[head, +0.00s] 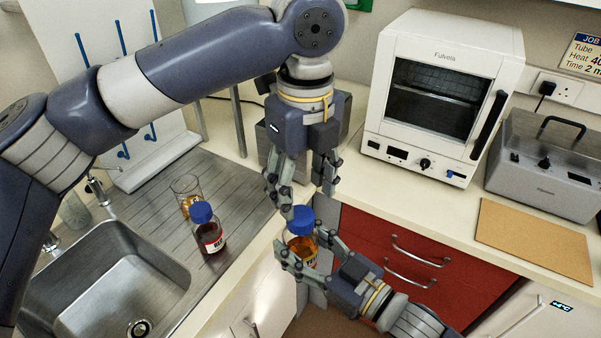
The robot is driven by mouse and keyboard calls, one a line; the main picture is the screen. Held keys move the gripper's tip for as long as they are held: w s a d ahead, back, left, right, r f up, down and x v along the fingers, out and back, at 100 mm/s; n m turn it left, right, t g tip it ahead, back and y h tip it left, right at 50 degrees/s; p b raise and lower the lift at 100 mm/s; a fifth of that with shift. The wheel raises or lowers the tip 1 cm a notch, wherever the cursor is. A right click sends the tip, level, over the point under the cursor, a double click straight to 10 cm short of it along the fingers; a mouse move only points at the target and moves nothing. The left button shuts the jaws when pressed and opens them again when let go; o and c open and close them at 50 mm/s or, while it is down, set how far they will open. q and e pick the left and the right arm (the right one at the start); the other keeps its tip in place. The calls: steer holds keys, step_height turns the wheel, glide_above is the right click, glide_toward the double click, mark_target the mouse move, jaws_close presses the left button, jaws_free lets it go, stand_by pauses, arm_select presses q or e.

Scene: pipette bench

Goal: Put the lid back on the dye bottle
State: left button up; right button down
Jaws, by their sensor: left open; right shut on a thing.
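A bottle of orange liquid (302,248) with a pale label is held upright in front of the counter edge. My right gripper (298,240) comes from the lower right and is shut around its body. A blue lid (301,217) is at the top of this bottle; I cannot tell whether it is fully seated. My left gripper (308,202) points down from above, fingers apart. One fingertip is close to the lid's upper left side, the other is up and to the right. I cannot tell whether either touches it.
Another bottle (208,236), dark red with a blue lid, stands on the draining board beside a glass beaker (185,190) with amber content. The sink (115,285) is at lower left. A white oven (440,95), grey bath (550,165) and brown board (533,240) are on the right counter.

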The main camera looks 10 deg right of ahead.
mark_target(300, 215)
arm_select(q)
steer(key=n, duration=0.3)
steer(key=shift+r, duration=0.15)
steer(key=n, duration=0.5)
steer(key=shift+r, duration=0.1)
steer(key=n, duration=0.7)
steer(key=shift+r, duration=0.2)
steer(key=n, duration=0.3)
steer(key=shift+a+r+n, duration=0.1)
steer(key=shift+n, duration=0.2)
steer(key=n, duration=0.5)
steer(key=shift+r, duration=0.2)
steer(key=n, duration=0.3)
steer(key=shift+r, duration=0.1)
steer(key=n, duration=0.4)
steer(key=shift+w+a+r+n, duration=0.1)
steer(key=shift+r+n, duration=0.05)
steer(key=shift+n, duration=0.25)
steer(key=shift+f, duration=4.05)
